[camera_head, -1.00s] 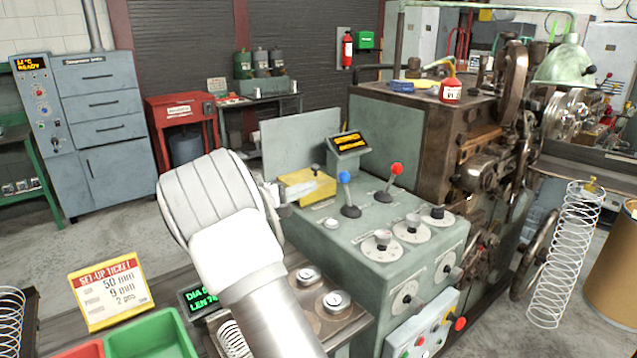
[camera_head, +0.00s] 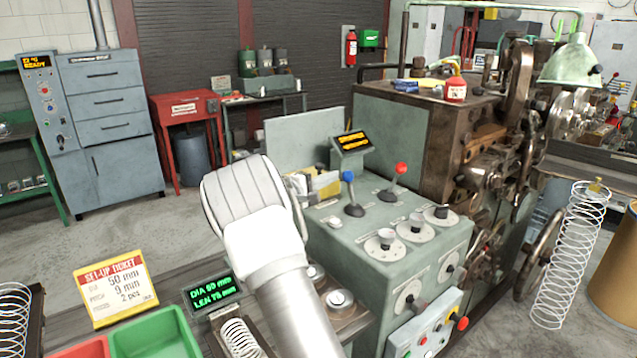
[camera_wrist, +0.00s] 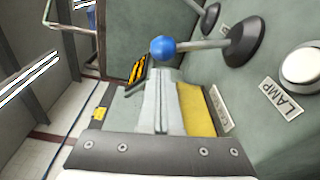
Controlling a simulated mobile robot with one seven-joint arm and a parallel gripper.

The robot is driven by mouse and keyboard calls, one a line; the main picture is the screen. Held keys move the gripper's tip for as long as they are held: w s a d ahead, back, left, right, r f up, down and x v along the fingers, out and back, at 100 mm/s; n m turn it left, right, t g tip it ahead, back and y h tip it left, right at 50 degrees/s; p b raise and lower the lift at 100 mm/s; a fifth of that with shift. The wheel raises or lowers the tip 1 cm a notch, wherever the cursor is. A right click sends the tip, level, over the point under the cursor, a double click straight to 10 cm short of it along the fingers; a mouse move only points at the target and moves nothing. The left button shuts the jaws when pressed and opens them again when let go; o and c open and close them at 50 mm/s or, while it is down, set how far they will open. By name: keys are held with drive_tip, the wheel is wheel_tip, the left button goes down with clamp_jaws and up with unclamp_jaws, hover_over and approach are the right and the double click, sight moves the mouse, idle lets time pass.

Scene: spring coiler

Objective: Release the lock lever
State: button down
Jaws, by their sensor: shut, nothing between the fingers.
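A lever with a blue ball knob (camera_head: 347,176) stands on the green console (camera_head: 345,237). A lever with a red ball knob (camera_head: 401,168) stands to its right. No readable label shows which is the lock lever. My gripper (camera_wrist: 158,76) is shut and empty, apparently apart from the knob. A yellow block (camera_wrist: 192,108) lies close to the right of the fingers; my arm partly hides it in the head view.
A small orange-lit display (camera_head: 352,141) stands behind the blue lever. The white LAMP button (camera_wrist: 301,64) is at the right in the wrist view. Dials (camera_head: 386,238) line the console's front. A set-up ticket (camera_head: 115,288) and green bin (camera_head: 155,335) are at the lower left.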

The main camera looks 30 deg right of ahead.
drive_tip(key=shift+x, duration=1.1)
drive_tip(key=shift+s+f+b, duration=0.1)
drive_tip(key=shift+b, duration=0.4)
drive_tip(key=shift+b, duration=0.3)
drive_tip(key=shift+s+m+b, duration=0.2)
drive_tip(key=shift+m+b, duration=0.1)
drive_tip(key=shift+m, duration=0.1)
